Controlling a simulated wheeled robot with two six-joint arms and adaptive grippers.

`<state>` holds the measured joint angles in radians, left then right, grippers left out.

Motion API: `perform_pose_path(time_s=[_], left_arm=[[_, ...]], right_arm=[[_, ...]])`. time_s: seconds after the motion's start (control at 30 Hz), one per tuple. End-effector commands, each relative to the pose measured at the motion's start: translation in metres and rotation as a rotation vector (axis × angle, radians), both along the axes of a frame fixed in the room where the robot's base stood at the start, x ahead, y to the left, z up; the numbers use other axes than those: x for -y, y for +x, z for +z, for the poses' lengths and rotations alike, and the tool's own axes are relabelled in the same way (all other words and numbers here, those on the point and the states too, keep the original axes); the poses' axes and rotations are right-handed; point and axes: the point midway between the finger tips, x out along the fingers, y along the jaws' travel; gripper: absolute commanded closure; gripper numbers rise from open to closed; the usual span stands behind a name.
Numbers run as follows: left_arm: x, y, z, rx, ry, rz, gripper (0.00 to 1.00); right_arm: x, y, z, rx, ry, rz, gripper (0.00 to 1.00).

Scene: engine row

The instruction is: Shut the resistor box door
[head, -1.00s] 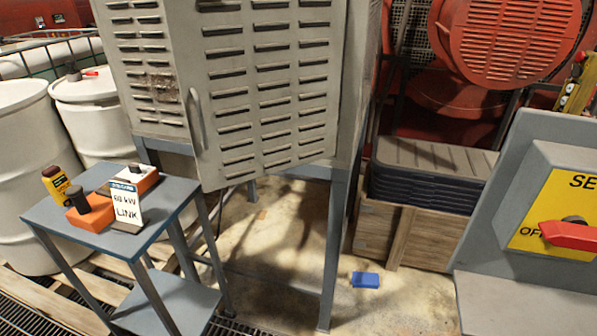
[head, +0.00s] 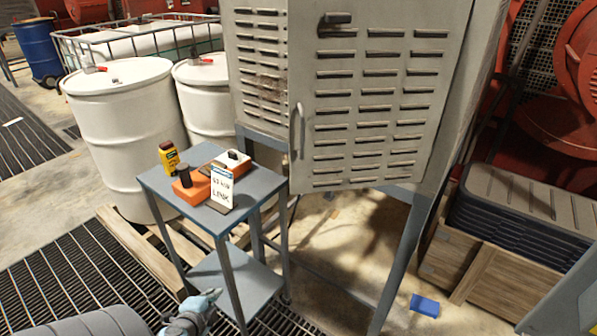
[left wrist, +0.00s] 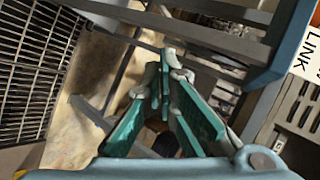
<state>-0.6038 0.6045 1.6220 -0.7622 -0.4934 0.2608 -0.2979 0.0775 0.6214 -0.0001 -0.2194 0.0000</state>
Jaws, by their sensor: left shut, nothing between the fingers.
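The resistor box (head: 262,70) is a grey louvred cabinet on legs in the head view. Its door (head: 375,110) has rows of slots, a vertical handle (head: 298,130) at its left edge and a dark latch (head: 337,18) higher up. The door's lower left corner stands out in front of the box, so it looks ajar; the gap behind it is hidden. My left gripper (head: 207,302) is low at the bottom of the head view, left of the door and well apart from it. Its teal fingers are shut and empty in the left wrist view (left wrist: 163,65). My right gripper is out of view.
A small blue-grey table (head: 165,187) stands between my left gripper and the box, carrying orange blocks, a yellow bottle and a "LINK" sign (head: 222,188). White drums (head: 125,120) stand behind it. A blue block (head: 425,305) lies on the floor. A wooden crate (head: 455,260) is at right.

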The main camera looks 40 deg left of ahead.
Motion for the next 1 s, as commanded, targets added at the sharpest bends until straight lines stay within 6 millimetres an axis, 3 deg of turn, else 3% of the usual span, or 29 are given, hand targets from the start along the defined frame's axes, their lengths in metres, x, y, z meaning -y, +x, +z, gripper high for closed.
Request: perform_pose_path(time_s=[0.03,0.1,0.2,0.3,0.47,0.67,0.9,1.0], left_arm=[[0.014,0.031,0.078,0.094,0.097,-0.129,1.0],[0.049,0.063,0.166,0.238,0.208,-0.293,1.0],[0.102,0.079,0.254,0.407,0.287,-0.459,1.0],[0.134,0.081,0.298,0.504,0.312,-0.542,1.0],[0.142,0.092,0.307,0.535,0.32,-0.562,1.0],[0.141,0.13,0.308,0.54,0.317,-0.556,1.0],[0.14,0.182,0.312,0.539,0.31,-0.555,1.0],[0.127,0.194,0.308,0.533,0.318,-0.562,1.0]], right_arm=[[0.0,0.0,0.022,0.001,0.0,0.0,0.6],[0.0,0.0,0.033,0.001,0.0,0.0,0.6],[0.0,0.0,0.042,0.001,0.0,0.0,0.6],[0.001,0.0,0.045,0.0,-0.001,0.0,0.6],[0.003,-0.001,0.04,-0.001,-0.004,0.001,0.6],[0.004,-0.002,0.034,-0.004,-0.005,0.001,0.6],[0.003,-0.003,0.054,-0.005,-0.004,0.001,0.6],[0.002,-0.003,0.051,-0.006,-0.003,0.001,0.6]])
